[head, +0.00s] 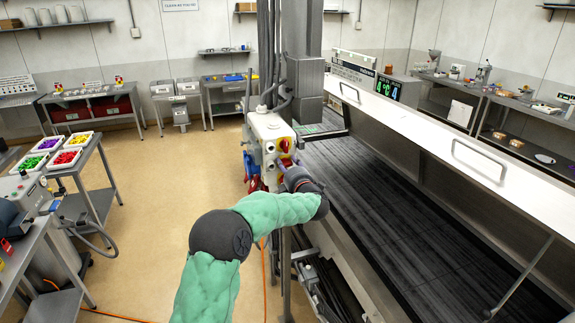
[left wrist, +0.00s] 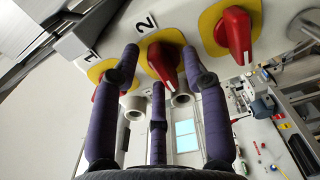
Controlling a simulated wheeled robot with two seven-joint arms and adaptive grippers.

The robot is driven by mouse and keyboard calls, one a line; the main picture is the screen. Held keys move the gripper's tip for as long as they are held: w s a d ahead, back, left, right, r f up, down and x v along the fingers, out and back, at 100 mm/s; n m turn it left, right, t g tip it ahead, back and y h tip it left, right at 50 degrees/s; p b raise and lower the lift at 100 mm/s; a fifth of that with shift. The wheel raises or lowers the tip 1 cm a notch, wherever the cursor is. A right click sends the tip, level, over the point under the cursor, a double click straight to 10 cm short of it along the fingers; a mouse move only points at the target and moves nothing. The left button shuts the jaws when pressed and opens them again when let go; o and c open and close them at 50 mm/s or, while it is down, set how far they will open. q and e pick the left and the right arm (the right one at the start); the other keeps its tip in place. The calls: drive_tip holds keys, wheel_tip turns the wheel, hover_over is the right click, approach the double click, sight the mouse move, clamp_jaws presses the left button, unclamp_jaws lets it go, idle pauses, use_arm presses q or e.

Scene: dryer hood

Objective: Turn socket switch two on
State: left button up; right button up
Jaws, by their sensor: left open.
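The socket box (head: 262,128) is a pale box on a column, with red and yellow switches on its front. In the left wrist view, switch two (left wrist: 164,62) is a red handle on a yellow plate beside the label "2". Switch one (left wrist: 97,72), by the label "1", is partly hidden behind a finger. A third red switch (left wrist: 236,36) is to the right. My left gripper (head: 290,166) is at the box; its purple fingers (left wrist: 159,67) are spread open around switch two's handle. I cannot tell whether they touch it. My right gripper is not in view.
Grey sockets (left wrist: 180,97) sit below the switches. A long dark conveyor bed (head: 380,205) with a raised white hood (head: 420,125) stands to the right. A cart with colored bins (head: 64,158) is at the left. The floor between is clear except for an orange cable.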

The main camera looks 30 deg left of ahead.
use_arm(q)
clamp_jaws()
drive_tip(key=shift+m, duration=0.4)
drive_tip(key=m, duration=0.3)
drive_tip(key=shift+w+m+p, duration=0.1)
drive_tip(key=shift+m+p, duration=0.2)
drive_tip(key=m+p, duration=0.1)
drive_tip(key=m, duration=0.2)
drive_tip(key=shift+d+m, duration=0.1)
drive_tip(key=shift+m, duration=0.2)
drive_tip(key=m+p, duration=0.2)
drive_tip(key=m, duration=0.3)
drive_tip(key=shift+f+p, duration=0.1)
drive_tip(key=shift+p, duration=0.3)
drive_tip(key=shift+w+f+m+p, duration=0.15)
drive_tip(key=shift+m+p, duration=0.95)
drive_tip(key=shift+m, duration=1.4)
